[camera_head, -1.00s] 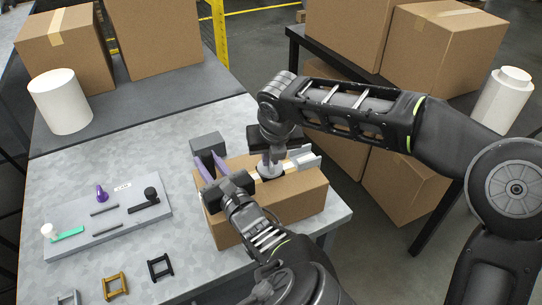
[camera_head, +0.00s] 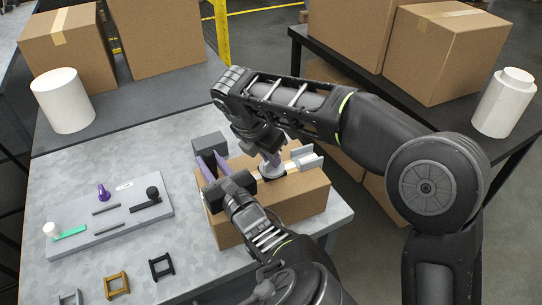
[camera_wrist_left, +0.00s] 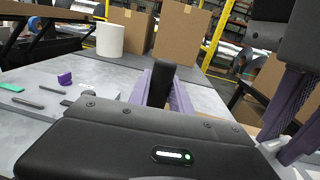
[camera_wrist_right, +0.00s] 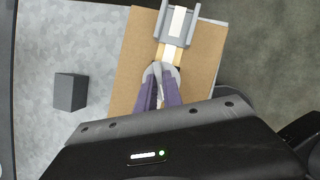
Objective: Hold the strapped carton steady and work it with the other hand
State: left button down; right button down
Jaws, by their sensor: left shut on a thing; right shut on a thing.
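The strapped carton (camera_head: 295,202) sits at the table's right edge, a pale strap across its top. A grey U-shaped clip (camera_head: 307,159) sits on the strap; it also shows in the right wrist view (camera_wrist_right: 190,25). My right gripper (camera_head: 270,158) is shut on a grey round-ended tool (camera_wrist_right: 160,70) at the strap, beside the clip. The tool's lower end is partly hidden. My left gripper (camera_head: 208,164) is at the carton's left end, purple fingers apart. A dark upright piece (camera_wrist_left: 160,85) shows between them; I cannot tell its full shape.
A grey block (camera_wrist_right: 70,92) stands on the table, apart from the carton. A grey tray (camera_head: 125,215) with small tools lies left, with several small frames (camera_head: 117,285) in front. A white cylinder (camera_head: 62,100) and large cartons (camera_head: 70,45) stand behind. Bare table lies between tray and carton.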

jog(key=shift+m, duration=0.7)
jog(key=shift+g, duration=0.3)
jog(key=c, duration=1.5)
grip_release()
jog(key=shift+h, duration=0.3)
